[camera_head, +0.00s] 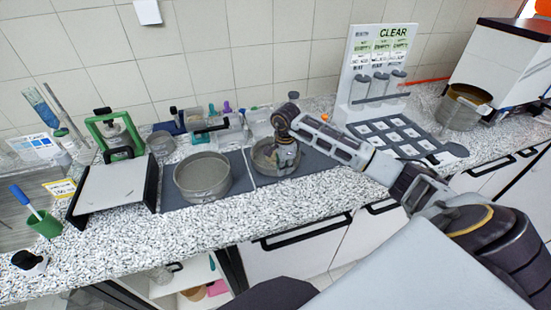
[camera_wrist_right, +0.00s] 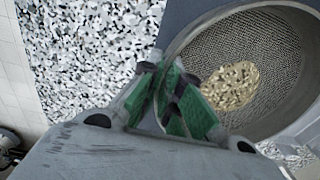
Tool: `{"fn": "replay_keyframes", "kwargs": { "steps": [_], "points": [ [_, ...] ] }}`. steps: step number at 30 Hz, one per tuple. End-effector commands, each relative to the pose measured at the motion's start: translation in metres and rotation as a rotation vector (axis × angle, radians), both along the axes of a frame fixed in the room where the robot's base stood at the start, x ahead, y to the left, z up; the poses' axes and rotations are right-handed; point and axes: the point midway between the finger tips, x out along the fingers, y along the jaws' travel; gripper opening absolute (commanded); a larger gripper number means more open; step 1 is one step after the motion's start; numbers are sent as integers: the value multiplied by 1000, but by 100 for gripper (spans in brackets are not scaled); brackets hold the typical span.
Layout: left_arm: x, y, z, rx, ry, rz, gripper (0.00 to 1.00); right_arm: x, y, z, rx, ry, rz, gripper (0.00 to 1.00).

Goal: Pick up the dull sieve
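Two round grey metal sieves stand on dark mats on the counter in the head view. The left sieve (camera_head: 202,178) is larger in view and looks matte. The right sieve (camera_head: 264,160) is partly hidden by my right gripper (camera_head: 285,150). I cannot tell for certain which one is the dull sieve. In the right wrist view, the right sieve (camera_wrist_right: 285,25) has a mesh floor with a pile of tan grains (camera_wrist_right: 230,86). The green-padded fingers of my right gripper (camera_wrist_right: 172,98) are at its near wall; whether they are closed on the rim is unclear. My left gripper is out of view.
A green-framed device (camera_head: 115,135) and a pale tray-like board (camera_head: 112,187) stand left of the sieves. Bottles and small containers line the wall behind. A rack with a CLEAR sign (camera_head: 378,75) and a metal pan (camera_head: 460,108) stand at the right. The counter front is clear.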

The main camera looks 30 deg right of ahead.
Motion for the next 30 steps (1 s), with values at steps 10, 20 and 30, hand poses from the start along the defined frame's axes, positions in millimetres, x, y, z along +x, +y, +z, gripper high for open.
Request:
{"fn": "replay_keyframes", "kwargs": {
  "steps": [10,20,30],
  "points": [
    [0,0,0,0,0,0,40,1,0,1,0,-2,0,0],
    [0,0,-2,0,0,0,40,1,-1,10,-2,-3,0,0],
    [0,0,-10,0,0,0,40,1,-1,49,-2,-5,0,0]
  ]
}}
